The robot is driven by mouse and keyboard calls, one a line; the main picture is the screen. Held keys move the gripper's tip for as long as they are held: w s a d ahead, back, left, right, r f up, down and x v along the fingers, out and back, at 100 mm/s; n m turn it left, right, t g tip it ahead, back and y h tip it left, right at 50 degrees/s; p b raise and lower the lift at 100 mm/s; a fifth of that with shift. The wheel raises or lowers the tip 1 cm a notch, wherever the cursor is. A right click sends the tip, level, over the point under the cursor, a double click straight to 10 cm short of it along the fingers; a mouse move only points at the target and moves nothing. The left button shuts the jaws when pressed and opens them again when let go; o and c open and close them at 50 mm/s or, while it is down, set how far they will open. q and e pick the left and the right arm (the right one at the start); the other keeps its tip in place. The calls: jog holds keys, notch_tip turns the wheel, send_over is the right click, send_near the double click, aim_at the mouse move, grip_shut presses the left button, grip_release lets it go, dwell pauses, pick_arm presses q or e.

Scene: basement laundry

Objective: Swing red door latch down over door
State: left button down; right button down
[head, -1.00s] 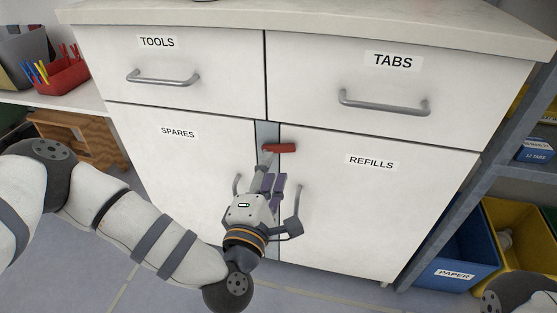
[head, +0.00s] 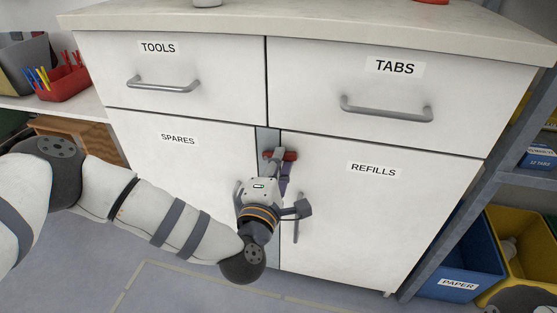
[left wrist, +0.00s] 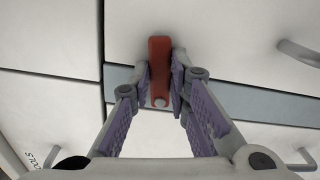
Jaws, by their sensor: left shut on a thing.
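The red door latch (head: 290,156) lies roughly level at the top of the grey strip between the SPARES door (head: 185,165) and the REFILLS door (head: 370,215). Its right part lies over the REFILLS door's upper left corner. My left gripper (head: 276,160) is at the latch, with its fingers shut on it. In the left wrist view the red latch (left wrist: 160,70) sits between the purple finger pads, and a round pin shows at its near end. In the head view the gripper hides part of the latch. My right gripper is not in view.
The TOOLS drawer handle (head: 163,85) and TABS drawer handle (head: 387,110) stick out above. The REFILLS door handle (head: 297,222) is close to my left gripper. A grey shelf with a blue PAPER bin (head: 460,262) and a yellow bin (head: 520,250) stands right.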

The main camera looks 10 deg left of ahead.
pick_arm(q)
jog(key=shift+f+m+p, duration=0.35)
jog(key=shift+m+p, duration=0.05)
jog(key=shift+m, duration=0.7)
jog(key=c, duration=1.5)
grip_release()
jog(key=s, duration=1.2)
jog(key=shift+a, duration=0.2)
jog(key=shift+r, duration=0.1)
